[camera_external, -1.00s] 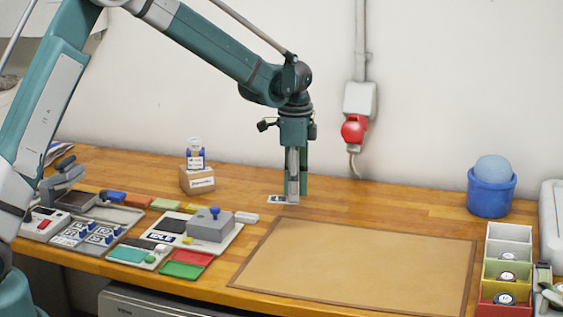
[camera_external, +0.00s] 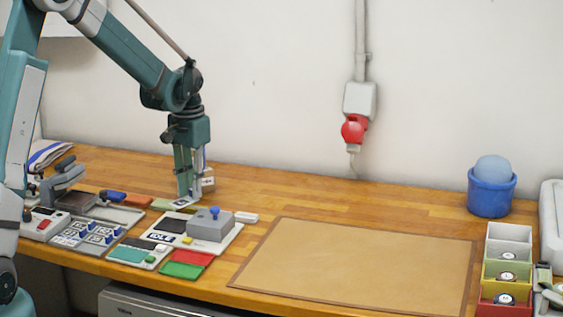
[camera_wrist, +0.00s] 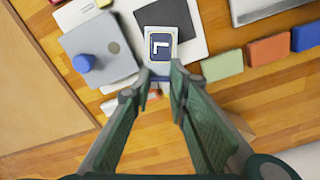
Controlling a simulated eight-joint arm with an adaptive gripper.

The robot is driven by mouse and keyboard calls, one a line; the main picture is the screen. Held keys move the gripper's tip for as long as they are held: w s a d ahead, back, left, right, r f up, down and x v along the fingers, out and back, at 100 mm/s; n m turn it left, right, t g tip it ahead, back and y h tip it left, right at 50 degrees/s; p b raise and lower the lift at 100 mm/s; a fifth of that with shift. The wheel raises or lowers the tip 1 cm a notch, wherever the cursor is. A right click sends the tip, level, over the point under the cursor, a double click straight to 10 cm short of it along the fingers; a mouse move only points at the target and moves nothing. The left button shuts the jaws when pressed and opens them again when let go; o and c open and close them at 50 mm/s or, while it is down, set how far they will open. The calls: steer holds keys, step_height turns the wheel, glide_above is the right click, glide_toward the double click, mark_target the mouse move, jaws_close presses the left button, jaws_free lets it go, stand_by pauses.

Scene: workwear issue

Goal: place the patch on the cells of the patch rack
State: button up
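A small dark blue patch with a white L and a pale border (camera_wrist: 161,45) is at the tips of my gripper (camera_wrist: 163,76), whose fingers are closed in on its near edge. In the external view the patch (camera_external: 182,203) is small, below my gripper (camera_external: 188,196), above the back of the bench's left part. I cannot tell for sure which thing is the patch rack. A stepped rack with white, green, yellow and red compartments (camera_external: 509,233) stands at the far right, with round pieces in several of them. A grey panel with several marked squares (camera_external: 70,241) lies at the left.
A white-based device labelled IDLE (camera_external: 228,240) has a grey block with a blue knob (camera_external: 214,211) and a black pad. Red (camera_external: 194,258) and green (camera_external: 182,271) pads lie in front. A brown mat (camera_external: 355,265) is bare. A blue tub (camera_external: 490,195) holds a ball.

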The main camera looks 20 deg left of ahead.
steer(key=s+a+n, duration=0.1)
steer(key=a, duration=0.2)
steer(key=s+a+f+n+b, duration=0.1)
steer(key=a+n, duration=0.1)
steer(key=a, duration=0.1)
steer(key=s+a+n, duration=0.1)
steer(key=a, duration=0.3)
steer(key=shift+s+f+n+b, duration=0.25)
steer(key=shift+s+n+b, duration=0.05)
steer(key=shift+s, duration=0.05)
steer(key=shift+r, duration=0.1)
step_height(320, 180, up, 10)
steer(key=w+d+p, duration=0.2)
steer(key=d+p, duration=0.3)
steer(key=d, duration=2.4)
steer(key=s+d+p, duration=0.2)
steer(key=s+d, duration=0.1)
steer(key=d, duration=0.9)
steer(key=s+d+p, duration=0.2)
steer(key=s+d, duration=0.2)
steer(key=d, duration=0.9)
step_height(320, 180, down, 5)
steer(key=shift+f, duration=0.15)
steer(key=shift+f, duration=0.1)
